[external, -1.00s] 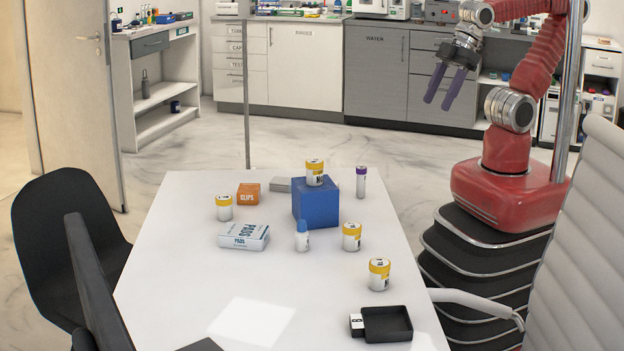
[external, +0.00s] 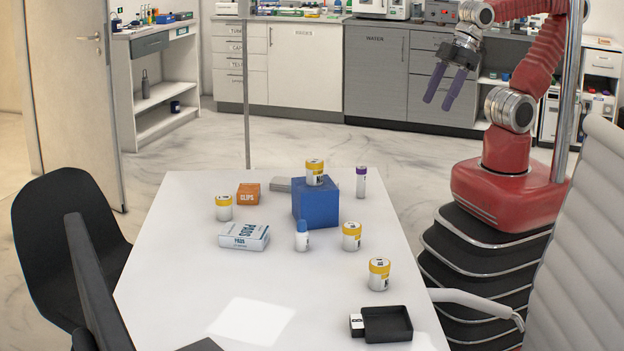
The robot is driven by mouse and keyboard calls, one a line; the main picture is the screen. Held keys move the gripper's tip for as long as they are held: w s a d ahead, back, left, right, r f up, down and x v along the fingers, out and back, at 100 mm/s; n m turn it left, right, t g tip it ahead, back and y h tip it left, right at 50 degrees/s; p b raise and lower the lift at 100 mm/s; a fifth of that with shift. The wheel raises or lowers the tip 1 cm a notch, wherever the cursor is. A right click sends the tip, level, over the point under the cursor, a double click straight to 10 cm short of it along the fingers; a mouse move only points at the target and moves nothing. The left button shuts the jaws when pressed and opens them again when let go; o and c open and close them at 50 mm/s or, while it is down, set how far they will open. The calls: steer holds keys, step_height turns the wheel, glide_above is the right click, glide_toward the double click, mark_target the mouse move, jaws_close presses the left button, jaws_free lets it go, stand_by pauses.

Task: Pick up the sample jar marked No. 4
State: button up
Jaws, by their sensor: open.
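Several white sample jars with yellow lids are on the white table. One jar (external: 315,173) stands on top of a blue cube (external: 317,205). One jar (external: 224,207) stands at the left, behind the pads box. One jar (external: 351,236) stands in front of the cube on its right, and one jar (external: 379,274) stands nearer, behind the black tray. Their label numbers are too small to read, so I cannot tell which is No. 4. My gripper (external: 437,107) is open and empty, with its purple fingers pointing down, high up beyond the table's far right side.
A pads box (external: 244,236), an orange clips box (external: 249,194), a blue-capped bottle (external: 302,236) and a purple-capped tube (external: 361,182) stand among the jars. A black tray (external: 388,324) is near the front right.

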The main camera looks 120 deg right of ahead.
steer(key=shift+w, duration=0.1)
steer(key=w+a+f+n+t, duration=0.2)
steer(key=w+f, duration=0.1)
steer(key=w, duration=1.1)
steer(key=n+t+y, duration=0.3)
steer(key=n+y, duration=0.2)
steer(key=y, duration=0.3)
glide_toward(381, 266)
steer(key=f, duration=0.1)
steer(key=d+f, duration=0.1)
steer(key=shift+s+d+f, duration=0.3)
steer(key=shift+s+d, duration=0.05)
steer(key=x, duration=0.8)
steer(key=shift+w+a, duration=0.15)
steer(key=shift+w, duration=0.2)
